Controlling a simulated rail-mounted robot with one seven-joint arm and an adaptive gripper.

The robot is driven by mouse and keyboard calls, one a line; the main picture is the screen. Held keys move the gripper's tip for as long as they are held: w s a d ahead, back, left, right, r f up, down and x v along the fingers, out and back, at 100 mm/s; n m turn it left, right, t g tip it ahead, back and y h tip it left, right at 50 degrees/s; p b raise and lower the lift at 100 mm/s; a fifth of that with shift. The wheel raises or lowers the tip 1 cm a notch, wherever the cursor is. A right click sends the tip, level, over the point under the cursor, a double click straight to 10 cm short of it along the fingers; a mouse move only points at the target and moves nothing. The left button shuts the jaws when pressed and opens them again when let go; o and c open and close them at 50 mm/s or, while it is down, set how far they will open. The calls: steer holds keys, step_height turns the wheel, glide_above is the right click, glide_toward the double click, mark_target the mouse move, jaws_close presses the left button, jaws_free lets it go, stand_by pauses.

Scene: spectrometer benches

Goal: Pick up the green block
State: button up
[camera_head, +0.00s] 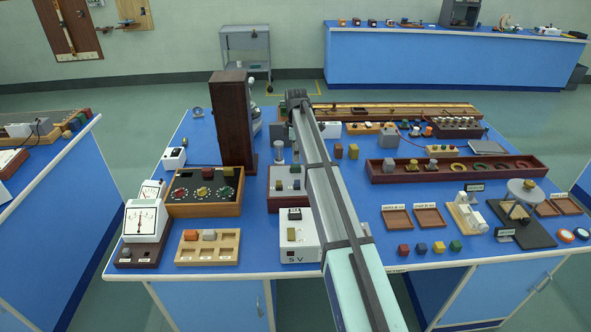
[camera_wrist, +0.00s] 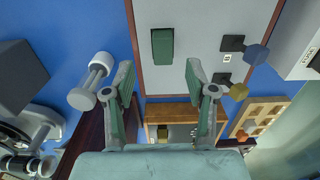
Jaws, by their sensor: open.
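A dark green block (camera_wrist: 162,46) lies on a pale panel with a dark red border in the wrist view, ahead of my fingertips and roughly centred between them. My gripper (camera_wrist: 160,82) is open and empty, one finger on each side, and apart from the block. In the head view my arm crosses the middle of the bench and my gripper cannot be made out. A small green block (camera_head: 456,246) sits at the bench's front right in the head view.
Red, blue and yellow blocks (camera_head: 422,248) stand beside that green block. A slotted wooden tray (camera_head: 238,250) and white meter (camera_head: 145,220) are at the front left. A tall dark brown post (camera_head: 232,125) stands left of my arm. A white knobbed part (camera_wrist: 92,80) is beside my left finger.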

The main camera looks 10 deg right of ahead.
mark_target(296, 166)
steer(key=shift+s+f+p, duration=0.15)
steer(key=shift+f+p, duration=0.3)
steer(key=shift+f, duration=0.2)
steer(key=shift+a+f+p, duration=0.1)
steer(key=shift+f+p, duration=0.55)
steer(key=shift+f, duration=1.25)
jaws_close()
